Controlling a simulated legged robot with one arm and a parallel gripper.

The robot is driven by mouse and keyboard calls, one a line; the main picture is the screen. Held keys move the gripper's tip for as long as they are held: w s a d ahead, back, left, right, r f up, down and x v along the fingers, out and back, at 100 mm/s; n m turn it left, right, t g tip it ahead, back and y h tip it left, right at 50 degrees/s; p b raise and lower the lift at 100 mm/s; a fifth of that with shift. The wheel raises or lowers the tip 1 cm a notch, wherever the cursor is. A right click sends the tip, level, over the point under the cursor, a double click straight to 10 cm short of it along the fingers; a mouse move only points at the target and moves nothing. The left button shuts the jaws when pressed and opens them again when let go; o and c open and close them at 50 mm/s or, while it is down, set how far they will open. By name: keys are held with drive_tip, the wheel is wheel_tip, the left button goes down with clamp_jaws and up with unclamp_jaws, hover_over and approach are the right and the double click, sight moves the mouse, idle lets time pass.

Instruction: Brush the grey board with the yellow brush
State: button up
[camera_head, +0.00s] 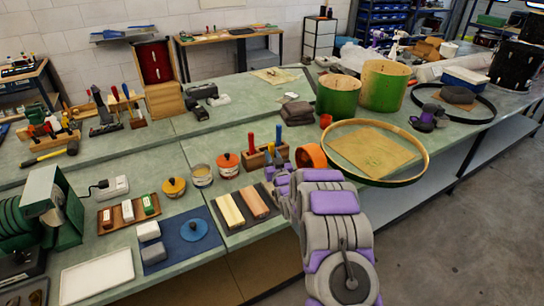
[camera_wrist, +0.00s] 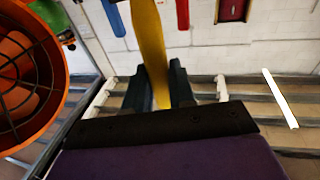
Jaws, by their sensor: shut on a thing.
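The yellow brush shows in the wrist view as a long yellow handle (camera_wrist: 152,45) upright between my fingers. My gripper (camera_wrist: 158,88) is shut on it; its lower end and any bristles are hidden. In the head view my gripper (camera_head: 279,181) is over the bench beside a wooden tool rack (camera_head: 254,161), and I cannot make out the brush there.
Red and blue handles (camera_head: 279,148) stand in the rack. An orange ring-shaped thing (camera_head: 311,156) is close on the right; in the wrist view it has a dark grille (camera_wrist: 25,80). A wooden hoop (camera_head: 424,160) lies further right.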

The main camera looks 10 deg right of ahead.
drive_tip(key=shift+a+f, duration=0.25)
drive_tip(key=shift+a, duration=0.25)
idle(0.3)
drive_tip(key=shift+d, duration=0.2)
drive_tip(key=shift+a+f, duration=0.1)
drive_tip(key=shift+a, duration=0.05)
drive_tip(key=shift+a, duration=0.35)
drive_tip(key=shift+d, duration=0.25)
drive_tip(key=shift+a+f, duration=0.1)
drive_tip(key=shift+f, duration=0.3)
idle(0.9)
